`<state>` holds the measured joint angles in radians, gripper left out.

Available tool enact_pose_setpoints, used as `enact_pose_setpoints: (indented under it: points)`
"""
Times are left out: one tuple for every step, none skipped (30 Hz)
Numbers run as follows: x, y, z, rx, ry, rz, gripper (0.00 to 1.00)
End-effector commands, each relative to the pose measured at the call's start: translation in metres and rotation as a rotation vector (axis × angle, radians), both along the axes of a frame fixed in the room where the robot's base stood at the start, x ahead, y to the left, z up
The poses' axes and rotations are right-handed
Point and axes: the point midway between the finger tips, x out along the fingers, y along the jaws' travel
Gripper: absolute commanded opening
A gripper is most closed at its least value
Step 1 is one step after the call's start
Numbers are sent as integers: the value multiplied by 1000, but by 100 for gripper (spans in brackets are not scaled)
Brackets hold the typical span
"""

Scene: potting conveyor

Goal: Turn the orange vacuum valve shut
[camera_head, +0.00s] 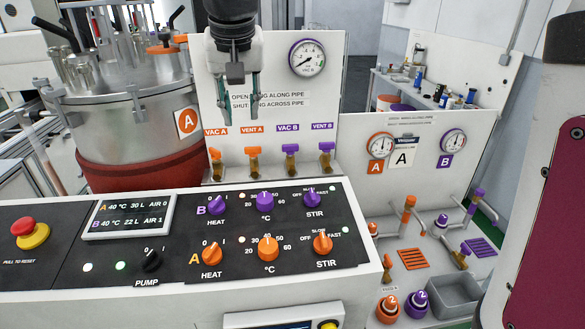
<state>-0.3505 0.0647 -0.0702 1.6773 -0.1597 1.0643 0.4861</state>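The orange VAC A valve (215,155) is the leftmost of a row on the white panel. Its orange handle sits on a brass body below the VAC A label (216,132). The orange VENT A valve (252,152) stands just right of it. The small handles do not let me tell clearly whether they lie along or across their pipes. My gripper (238,117) hangs above these two valves, apart from them, with its fingers spread and nothing between them. It hides part of the "along pipe / across pipe" sign (270,98).
Purple VAC B (290,150) and VENT B (326,148) valves stand to the right. A round gauge (307,57) is mounted above. The steel A tank (130,115) stands left. The black control console (180,240), with several raised knobs, lies in front of the valves.

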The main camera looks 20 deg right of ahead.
Motion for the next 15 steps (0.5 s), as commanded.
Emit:
enact_pose_setpoints:
  points:
    - [-6, -8, -2, 2, 0, 1, 29]
    - [-10, -11, -3, 3, 1, 3, 29]
    - [-16, -15, -4, 4, 1, 8, 29]
    - [-20, -19, -5, 4, 3, 10, 29]
    - [-24, -22, -6, 5, 3, 13, 29]
    - [-30, -26, -8, 5, 6, 17, 29]
    - [-34, -29, -9, 6, 5, 19, 29]
    - [-39, -33, -11, 7, 7, 22, 29]
    - [-44, -37, -12, 6, 7, 26, 29]
    - [-49, -40, -14, 7, 8, 28, 29]
    - [-53, -43, -16, 7, 8, 30, 29]
    - [-59, -46, -18, 7, 9, 35, 29]
    - [-63, -49, -20, 7, 9, 38, 29]
    - [-67, -51, -22, 8, 10, 40, 29]
    - [-73, -55, -24, 8, 10, 43, 29]
